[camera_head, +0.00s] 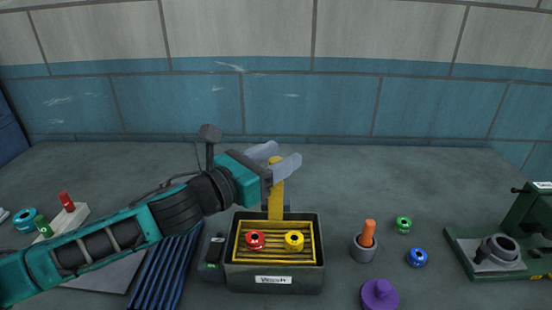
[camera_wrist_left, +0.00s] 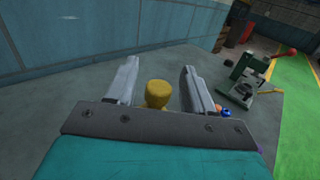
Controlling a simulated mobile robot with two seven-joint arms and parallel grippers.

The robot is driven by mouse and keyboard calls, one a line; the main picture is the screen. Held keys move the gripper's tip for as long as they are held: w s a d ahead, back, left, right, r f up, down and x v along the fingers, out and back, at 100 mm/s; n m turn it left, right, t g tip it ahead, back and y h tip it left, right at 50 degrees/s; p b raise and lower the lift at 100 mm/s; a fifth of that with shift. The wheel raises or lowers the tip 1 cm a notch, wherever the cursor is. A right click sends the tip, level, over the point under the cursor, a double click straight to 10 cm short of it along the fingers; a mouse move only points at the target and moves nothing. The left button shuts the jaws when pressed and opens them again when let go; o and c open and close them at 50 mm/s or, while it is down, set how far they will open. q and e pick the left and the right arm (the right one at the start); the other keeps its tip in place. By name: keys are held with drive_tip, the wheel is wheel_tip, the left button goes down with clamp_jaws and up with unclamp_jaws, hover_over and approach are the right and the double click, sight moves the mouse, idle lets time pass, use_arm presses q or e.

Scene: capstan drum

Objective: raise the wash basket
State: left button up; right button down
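The yellow wash basket (camera_head: 275,254) sits inside a dark tank labelled "Wash" (camera_head: 274,280). A red ring-shaped part (camera_head: 255,240) and a yellow one (camera_head: 294,240) lie in it. A yellow upright handle (camera_head: 277,196) rises at the basket's back. My left gripper (camera_head: 288,152) is at the handle's top, with a finger on either side. In the left wrist view the rounded yellow handle top (camera_wrist_left: 158,94) stands between the open fingers (camera_wrist_left: 160,66), with gaps on both sides. My right gripper is in neither view.
Right of the tank stand a grey cup with an orange peg (camera_head: 369,234), a purple knobbed piece (camera_head: 379,294), green (camera_head: 403,225) and blue (camera_head: 417,257) rings, and a green machine (camera_head: 500,255). A blue ribbed mat (camera_head: 165,268) lies left. The back of the bench is clear.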

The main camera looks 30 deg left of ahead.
use_arm(q)
drive_tip(key=shift+f, duration=0.15)
drive_tip(key=shift+s+a+f, duration=0.1)
drive_tip(key=shift+s+a, duration=0.15)
drive_tip(key=shift+s, duration=0.3)
drive_tip(key=b+v, duration=0.1)
drive_tip(key=v, duration=0.2)
drive_tip(key=shift+s, duration=0.3)
drive_tip(key=p+v, duration=0.2)
drive_tip(key=v, duration=0.6)
drive_tip(key=shift+a, duration=0.1)
